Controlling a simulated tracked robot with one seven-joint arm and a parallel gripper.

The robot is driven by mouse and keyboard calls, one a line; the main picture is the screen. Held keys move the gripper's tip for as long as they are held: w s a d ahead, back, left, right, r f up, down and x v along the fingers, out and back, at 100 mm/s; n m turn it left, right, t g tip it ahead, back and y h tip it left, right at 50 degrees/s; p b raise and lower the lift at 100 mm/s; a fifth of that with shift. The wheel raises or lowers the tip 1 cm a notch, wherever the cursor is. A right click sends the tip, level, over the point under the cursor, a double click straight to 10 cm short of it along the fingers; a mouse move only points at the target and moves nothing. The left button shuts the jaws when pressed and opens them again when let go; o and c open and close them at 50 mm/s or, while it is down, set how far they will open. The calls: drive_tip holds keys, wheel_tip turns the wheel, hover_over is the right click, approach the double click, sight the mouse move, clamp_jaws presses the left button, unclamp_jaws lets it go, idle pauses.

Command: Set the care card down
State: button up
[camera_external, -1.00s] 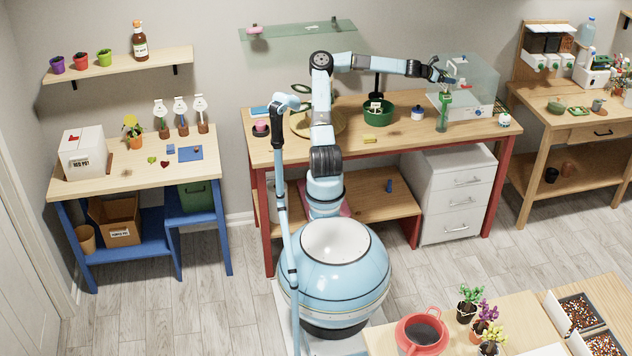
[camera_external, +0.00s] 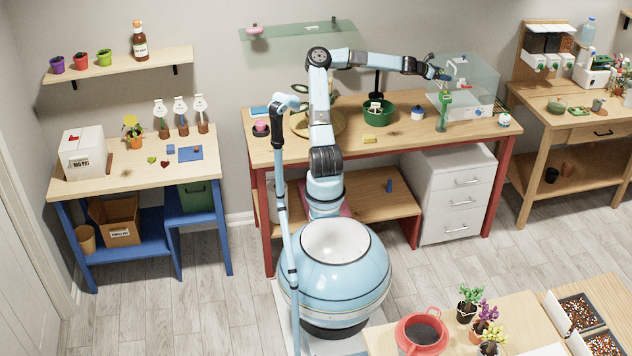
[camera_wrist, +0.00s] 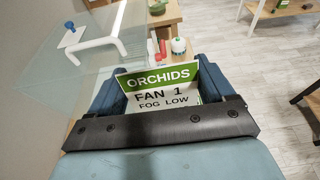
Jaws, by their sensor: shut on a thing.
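The care card (camera_wrist: 165,88) has a green band reading ORCHIDS above black text, FAN 1 and FOG LOW, on white. It stands between the two dark blue fingers of my gripper (camera_wrist: 160,80) in the wrist view, and the gripper is shut on it. The lower edge of the card is hidden behind the dark gripper bar. In the external view my gripper (camera_external: 438,72) is above the right part of the wooden bench (camera_external: 330,143), at the front left of the clear case (camera_external: 475,72).
A white jar (camera_external: 504,120) stands near the right end.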

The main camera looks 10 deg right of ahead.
drive_tip(key=shift+w+a+r, duration=0.2)
drive_tip(key=shift+w+a, duration=0.2)
drive_tip(key=shift+w, duration=0.25)
drive_tip(key=shift+w+a+r, duration=0.15)
drive_tip(key=shift+w+a, duration=0.2)
drive_tip(key=shift+w, duration=0.25)
drive_tip(key=w+a+r, duration=0.4)
drive_tip(key=w+a, duration=0.5)
drive_tip(key=w, duration=0.1)
wheel_tip(320, 180, down, 17)
drive_tip(key=shift+g, duration=0.3)
drive_tip(key=w+d+f, duration=0.9)
drive_tip(key=w+d, duration=0.1)
drive_tip(key=shift+f, duration=1.9)
